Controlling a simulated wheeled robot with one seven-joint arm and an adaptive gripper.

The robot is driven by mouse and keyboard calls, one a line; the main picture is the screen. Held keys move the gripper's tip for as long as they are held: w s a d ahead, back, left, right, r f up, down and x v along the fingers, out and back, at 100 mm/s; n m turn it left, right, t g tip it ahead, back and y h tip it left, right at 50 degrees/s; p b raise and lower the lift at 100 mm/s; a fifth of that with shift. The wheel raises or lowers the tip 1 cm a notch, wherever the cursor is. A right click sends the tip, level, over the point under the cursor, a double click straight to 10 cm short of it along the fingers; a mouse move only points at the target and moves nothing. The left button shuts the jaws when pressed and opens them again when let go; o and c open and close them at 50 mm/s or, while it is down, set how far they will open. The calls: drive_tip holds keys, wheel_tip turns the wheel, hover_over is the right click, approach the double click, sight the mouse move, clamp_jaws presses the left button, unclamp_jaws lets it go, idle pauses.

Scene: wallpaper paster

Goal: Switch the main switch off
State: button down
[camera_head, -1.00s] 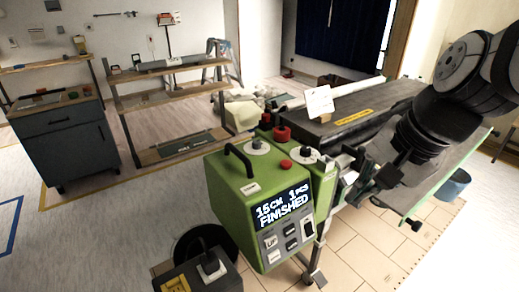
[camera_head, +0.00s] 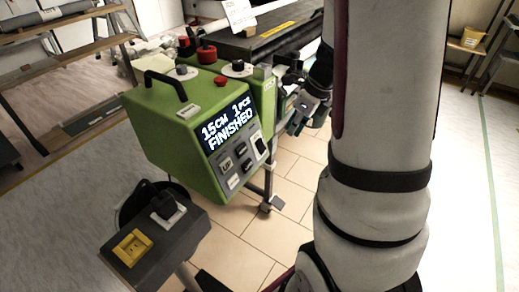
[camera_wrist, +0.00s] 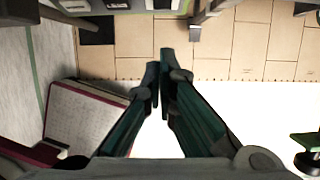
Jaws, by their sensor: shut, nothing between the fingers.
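The green control box (camera_head: 150,125) of the paster stands left of centre in the head view, its lit display (camera_head: 229,128) reading "15CM 1PCS FINISHED". Below the display are several small buttons and a black rocker (camera_head: 260,147). A dark box (camera_head: 190,240) in front carries a black rotary-looking switch (camera_head: 165,204) on a white plate and a yellow-framed socket or button (camera_head: 132,247). No label shows which is the main switch. My gripper (camera_head: 296,128) is right of the green box, apart from it. In the wrist view its fingers (camera_wrist: 161,72) are together and empty.
Red knobs (camera_head: 207,54) and a black handle (camera_head: 166,80) stick up from the green box. The paster's dark table (camera_head: 270,35) extends behind it. Tiled floor (camera_head: 262,235) is clear below. A yellow bucket (camera_head: 472,38) stands on a shelf at right.

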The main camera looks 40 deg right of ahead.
sight(261, 146)
idle(0.3)
drive_tip(key=w+b+x, duration=0.1)
drive_tip(key=b+x, duration=0.1)
drive_tip(key=x, duration=0.4)
drive_tip(key=w+a+r+b+x, duration=0.1)
drive_tip(key=b+x, duration=0.2)
drive_tip(key=x, duration=0.4)
drive_tip(key=shift+w, duration=0.25)
drive_tip(key=shift+f+b, duration=0.1)
drive_tip(key=shift+b, duration=0.45)
drive_tip(key=shift+w+a+f+t+b, duration=0.15)
drive_tip(key=shift+t+b, duration=0.25)
drive_tip(key=shift+b, duration=0.6)
